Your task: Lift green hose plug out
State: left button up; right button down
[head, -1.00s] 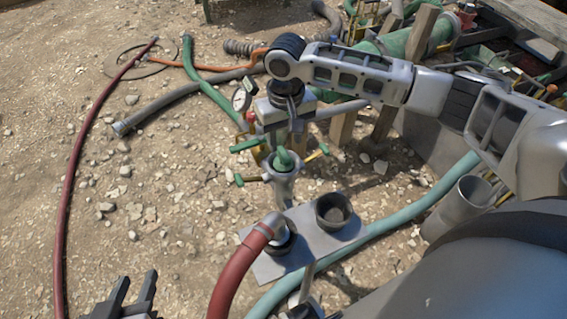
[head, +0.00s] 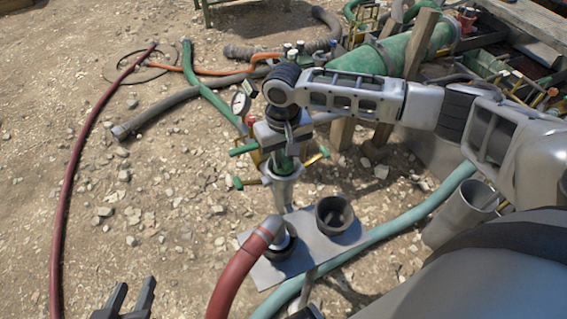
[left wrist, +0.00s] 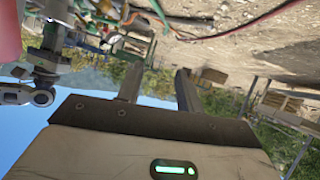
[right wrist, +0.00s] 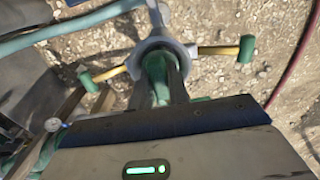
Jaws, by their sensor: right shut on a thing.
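The green hose plug (head: 283,163) stands in the upright grey metal socket (head: 284,190), which has side handles with green grips. My right gripper (head: 285,152) points down from above and is shut on the plug. In the right wrist view its two fingers (right wrist: 160,85) lie on either side of the green plug (right wrist: 157,68), inside or just over the socket's ring (right wrist: 180,47). The plug's lower end is hidden by the socket. My left gripper (head: 137,298) is at the bottom edge of the head view, empty, its fingers apart; they also show open in the left wrist view (left wrist: 158,85).
A red hose (head: 240,270) with a metal elbow enters a grey plate (head: 310,250) in front of the socket. An empty dark cup (head: 334,214) stands beside it. Stony ground at the left is mostly open.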

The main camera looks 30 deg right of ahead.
notch_tip(320, 180, up, 10)
jog(key=shift+r+p, duration=0.1)
jog(key=shift+p, duration=1.1)
